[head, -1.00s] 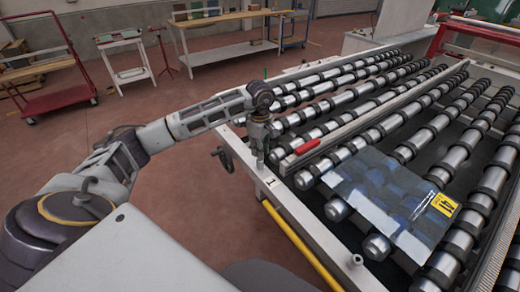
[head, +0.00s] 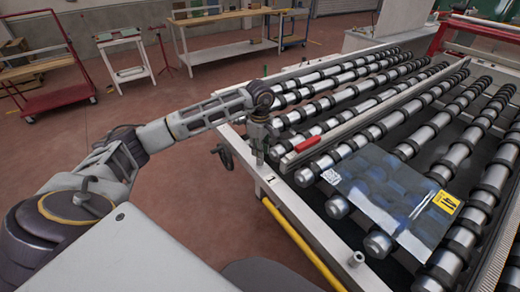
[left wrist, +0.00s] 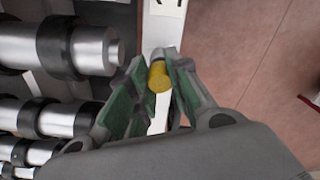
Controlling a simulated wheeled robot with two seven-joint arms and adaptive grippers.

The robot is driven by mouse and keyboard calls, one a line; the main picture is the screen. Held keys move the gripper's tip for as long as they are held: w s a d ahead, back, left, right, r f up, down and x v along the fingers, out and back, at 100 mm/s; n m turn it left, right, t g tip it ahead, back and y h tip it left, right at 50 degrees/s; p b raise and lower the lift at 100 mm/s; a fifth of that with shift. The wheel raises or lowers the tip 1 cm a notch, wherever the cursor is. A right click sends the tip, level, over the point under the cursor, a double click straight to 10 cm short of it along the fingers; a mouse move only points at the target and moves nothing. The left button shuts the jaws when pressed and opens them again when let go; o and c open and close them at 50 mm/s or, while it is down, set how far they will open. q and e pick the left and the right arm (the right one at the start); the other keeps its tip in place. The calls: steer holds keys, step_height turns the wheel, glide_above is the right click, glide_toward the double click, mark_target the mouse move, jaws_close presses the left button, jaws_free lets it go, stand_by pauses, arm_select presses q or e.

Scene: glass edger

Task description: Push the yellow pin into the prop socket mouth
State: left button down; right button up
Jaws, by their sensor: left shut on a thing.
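My left gripper (head: 258,152) points down over the near left corner of the roller machine's white frame (head: 281,196). In the left wrist view its fingers (left wrist: 159,68) are shut on the yellow pin (left wrist: 158,77). The pin's rounded yellow end faces the camera, and a short grey part shows above it. Behind it runs the white frame rail. The pin cannot be made out in the head view. I cannot make out the prop socket mouth in either view; whether the pin touches it is hidden. My right gripper is not in view.
Rows of rollers (head: 437,123) fill the machine. A glass pane (head: 385,195) with a yellow label (head: 446,202) lies on them. A red handle (head: 307,144) sits on a rail near the gripper. A black handwheel (head: 224,155) juts out left. The floor further left is open.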

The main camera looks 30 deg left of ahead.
arm_select(q)
steer(key=shift+f, duration=0.35)
steer(key=c, duration=1.3)
jaws_free()
steer(key=shift+o, duration=0.2)
steer(key=shift+r, duration=0.2)
step_height(320, 180, up, 12)
steer(key=shift+f, duration=0.15)
